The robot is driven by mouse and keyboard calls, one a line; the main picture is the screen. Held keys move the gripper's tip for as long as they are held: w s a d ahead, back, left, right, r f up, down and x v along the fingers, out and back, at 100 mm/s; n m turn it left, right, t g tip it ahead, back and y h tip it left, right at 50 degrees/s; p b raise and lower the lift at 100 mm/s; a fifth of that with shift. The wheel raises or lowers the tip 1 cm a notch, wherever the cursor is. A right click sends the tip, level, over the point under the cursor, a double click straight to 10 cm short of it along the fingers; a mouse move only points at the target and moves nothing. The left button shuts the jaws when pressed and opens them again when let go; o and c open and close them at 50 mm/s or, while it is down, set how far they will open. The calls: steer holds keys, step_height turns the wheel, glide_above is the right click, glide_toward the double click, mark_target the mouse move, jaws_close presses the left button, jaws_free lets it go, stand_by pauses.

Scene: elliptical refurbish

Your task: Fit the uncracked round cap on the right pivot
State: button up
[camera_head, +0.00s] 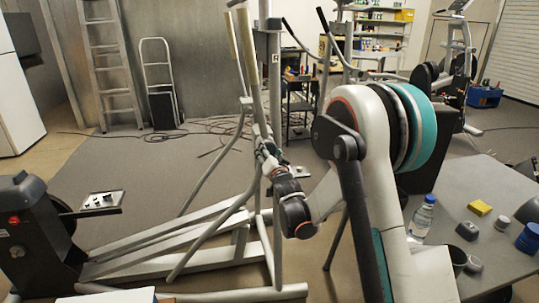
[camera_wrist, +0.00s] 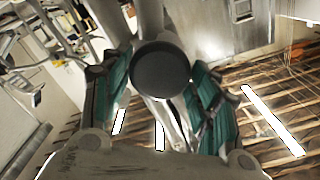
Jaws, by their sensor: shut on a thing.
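The round cap (camera_wrist: 160,70) is a dark, smooth disc in the wrist view, with no crack visible on the face I see. My gripper (camera_wrist: 157,84) has a teal-padded finger on each side of it and is shut on it. In the head view my gripper (camera_head: 268,163) is at the elliptical's upright (camera_head: 276,95), which bears an "R" label. The cap lies in line with a pale tube of the machine in the wrist view. The right pivot is hidden behind the cap and gripper, so I cannot tell whether they touch.
The elliptical's long rails (camera_head: 170,262) run along the floor at the left. A grey table (camera_head: 490,190) at the right holds a water bottle (camera_head: 422,215), a yellow block (camera_head: 479,207) and several small items. A small tray (camera_head: 101,201) with dark parts lies at the left.

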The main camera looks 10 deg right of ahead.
steer(key=o, duration=1.5)
steer(key=shift+w, duration=0.1)
steer(key=s, duration=1.2)
